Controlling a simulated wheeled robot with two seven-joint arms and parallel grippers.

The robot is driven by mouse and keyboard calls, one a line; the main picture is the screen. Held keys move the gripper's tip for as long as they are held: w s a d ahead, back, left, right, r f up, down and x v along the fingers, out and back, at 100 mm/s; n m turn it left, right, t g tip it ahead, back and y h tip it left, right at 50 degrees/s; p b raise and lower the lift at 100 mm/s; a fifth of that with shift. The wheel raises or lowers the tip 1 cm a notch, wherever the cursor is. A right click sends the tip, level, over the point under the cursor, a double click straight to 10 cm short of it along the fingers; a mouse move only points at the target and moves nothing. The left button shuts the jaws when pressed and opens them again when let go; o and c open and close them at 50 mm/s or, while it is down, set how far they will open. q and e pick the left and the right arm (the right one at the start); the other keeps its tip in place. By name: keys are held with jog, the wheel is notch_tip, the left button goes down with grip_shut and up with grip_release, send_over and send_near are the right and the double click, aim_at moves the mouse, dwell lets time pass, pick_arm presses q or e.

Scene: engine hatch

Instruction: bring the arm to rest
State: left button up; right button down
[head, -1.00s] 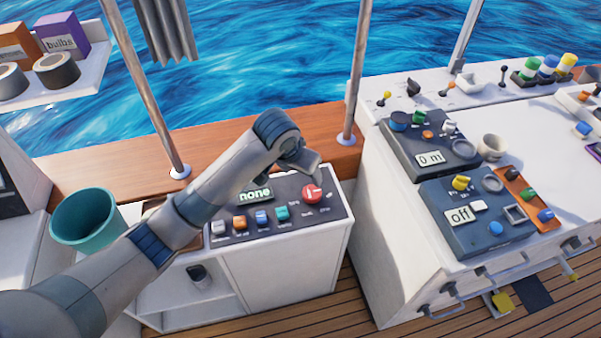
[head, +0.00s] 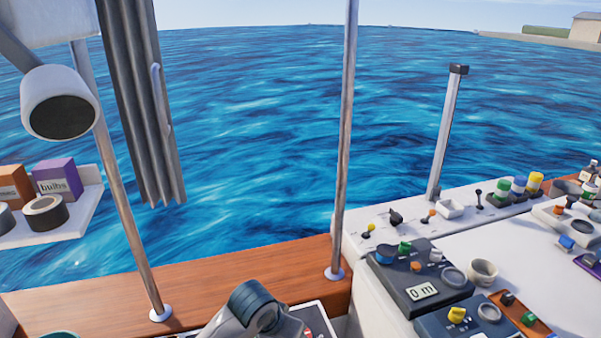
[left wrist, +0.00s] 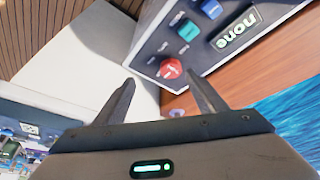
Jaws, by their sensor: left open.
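My left arm (head: 250,308) shows only at the bottom edge of the head view, over the low panel; its fingers are not visible there. In the left wrist view my left gripper (left wrist: 162,88) is open, with nothing between its two dark fingers. A dark panel with a red knob (left wrist: 171,69), a teal button (left wrist: 189,30) and a display reading "none" (left wrist: 236,28) lies just beyond the fingertips. The red knob is close to the right finger; whether they touch I cannot tell. My right gripper is not in view.
A white console (head: 395,218) with control boxes and a cup (head: 483,271) stands at the right. Metal poles (head: 343,150) rise from the wooden rail (head: 230,268). A shelf (head: 70,222) with boxes and rolls is at the left, below a white lamp (head: 60,103). Open water lies beyond.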

pick_arm(q)
jog(key=s+a+f+n, duration=0.1)
jog(key=s+a+f, duration=0.3)
jog(key=s, duration=0.4)
jog(key=s+a+f+n, duration=0.1)
jog(key=s+a+f, duration=0.25)
jog(key=s, duration=0.45)
jog(key=s+a+f+n+y, duration=0.1)
jog(key=s+a, duration=0.5)
jog(key=s, duration=0.2)
jog(key=s+a+f+y, duration=0.1)
jog(key=s+a, duration=0.5)
jog(key=s, duration=0.2)
notch_tip(320, 180, down, 29)
jog(key=g+b, duration=0.2)
jog(key=b, duration=0.1)
jog(key=s+a+f+g+b, duration=0.1)
jog(key=s+a+f+b, duration=0.2)
jog(key=s+f, duration=1.6)
notch_tip(320, 180, down, 4)
jog(key=shift+s+r+y, duration=0.15)
jog(key=shift+s+y, duration=0.05)
jog(key=shift+y, duration=0.1)
